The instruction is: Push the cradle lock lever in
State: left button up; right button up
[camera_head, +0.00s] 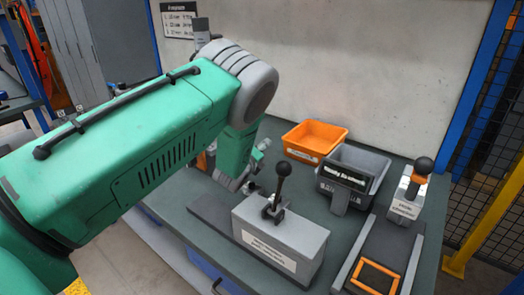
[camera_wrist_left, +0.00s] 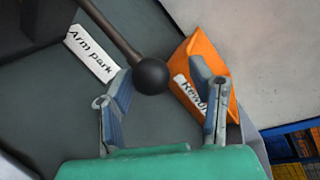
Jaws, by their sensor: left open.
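A black lever with a ball knob (camera_head: 283,170) stands upright on a grey box (camera_head: 278,238) on the bench. The label on the box front is too small to read. My left gripper (camera_head: 256,167) is just left of the knob, partly hidden behind my own arm. In the left wrist view my left gripper (camera_wrist_left: 163,98) has its two fingers spread, with nothing held between them. The black knob (camera_wrist_left: 150,76) and its rod show just beyond the fingertips, near the gap; I cannot tell whether they touch. My right gripper is not in view.
An orange bin (camera_head: 314,136) and a dark grey bin (camera_head: 352,170) stand behind the box. A label reading "Arm park" (camera_wrist_left: 91,55) lies on the bench.

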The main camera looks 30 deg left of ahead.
pick_arm(q)
jog(key=shift+a+f, duration=0.2)
jog(key=shift+a, duration=0.5)
jog(key=shift+s+a+f, duration=0.1)
jog(key=shift+a, duration=0.15)
grip_shut()
jog(key=shift+d, duration=0.4)
jog(key=shift+f, duration=0.1)
jog(key=shift+a+b, duration=0.5)
jog(key=shift+a, duration=0.85)
grip_release()
jog(key=shift+a+f, duration=0.1)
jog(key=shift+a, duration=0.15)
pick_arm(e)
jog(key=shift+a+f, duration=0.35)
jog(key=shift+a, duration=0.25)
pick_arm(q)
jog(key=shift+r, duration=0.2)
